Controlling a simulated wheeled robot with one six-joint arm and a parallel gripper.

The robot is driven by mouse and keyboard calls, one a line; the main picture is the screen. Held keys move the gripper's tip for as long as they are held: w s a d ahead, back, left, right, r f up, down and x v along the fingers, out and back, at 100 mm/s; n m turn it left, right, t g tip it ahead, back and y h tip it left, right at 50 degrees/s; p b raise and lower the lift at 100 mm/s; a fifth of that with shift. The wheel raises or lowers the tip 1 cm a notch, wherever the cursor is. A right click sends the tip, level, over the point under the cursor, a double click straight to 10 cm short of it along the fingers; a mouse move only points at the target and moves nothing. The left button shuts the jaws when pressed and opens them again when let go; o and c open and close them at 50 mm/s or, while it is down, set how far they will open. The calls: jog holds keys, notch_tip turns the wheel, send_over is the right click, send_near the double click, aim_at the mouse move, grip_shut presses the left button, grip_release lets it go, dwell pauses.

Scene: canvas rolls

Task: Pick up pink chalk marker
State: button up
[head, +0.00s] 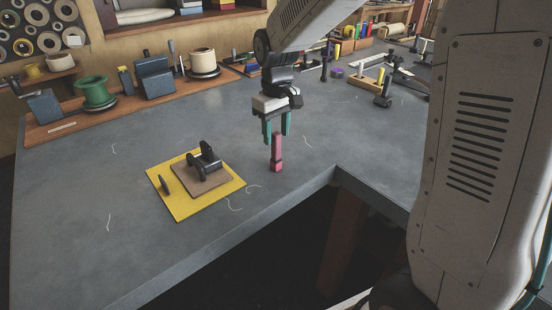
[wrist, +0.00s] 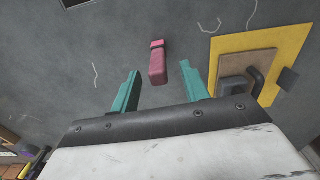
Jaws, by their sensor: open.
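The pink chalk marker (head: 276,152) stands upright on the grey workbench in the head view, near the bench's inner corner. My gripper (head: 278,135) is above it, pointing down, with its teal fingers open and the marker's upper part near fingertip height. In the wrist view the pink chalk marker (wrist: 158,64) shows just beyond the tips of my open gripper (wrist: 171,78), roughly centred between the fingers. I see no contact between fingers and marker, and the gap in depth is hard to judge.
A yellow mat (head: 181,208) with a brown board and a dark tool lies left of the marker. A green spool (head: 95,92) and other supplies stand on a wooden strip at the back left. The bench edge (head: 310,190) is close in front. Thread scraps lie around.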

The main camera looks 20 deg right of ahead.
aim_at(276, 147)
jog(key=f, duration=0.5)
jog(key=shift+w+f, duration=0.25)
jog(key=shift+f, duration=0.15)
grip_shut()
